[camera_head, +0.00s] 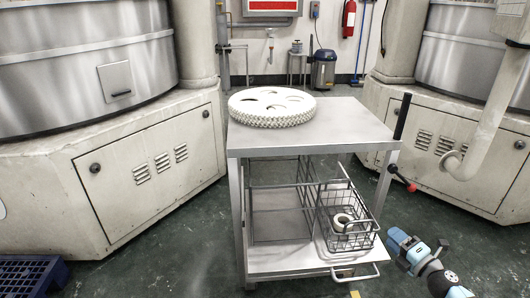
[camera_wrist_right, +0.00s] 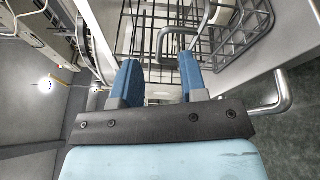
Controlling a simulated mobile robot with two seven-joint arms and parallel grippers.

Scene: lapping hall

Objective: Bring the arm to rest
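My right gripper (camera_head: 399,243) is at the lower right of the head view, beside the right end of a steel trolley (camera_head: 340,132) and apart from it. In the right wrist view its two blue fingers (camera_wrist_right: 160,75) stand apart with nothing held between them. Wire mesh and a bent steel tube show beyond the fingertips there. My left gripper is not in view.
A white carrier disc (camera_head: 272,107) with holes lies on the trolley top. A wire basket (camera_head: 362,238) holding a white ring (camera_head: 342,222) stands on the lower shelf. Large machines flank the trolley. A blue pallet (camera_head: 30,275) lies lower left. Green floor is bare around my right gripper.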

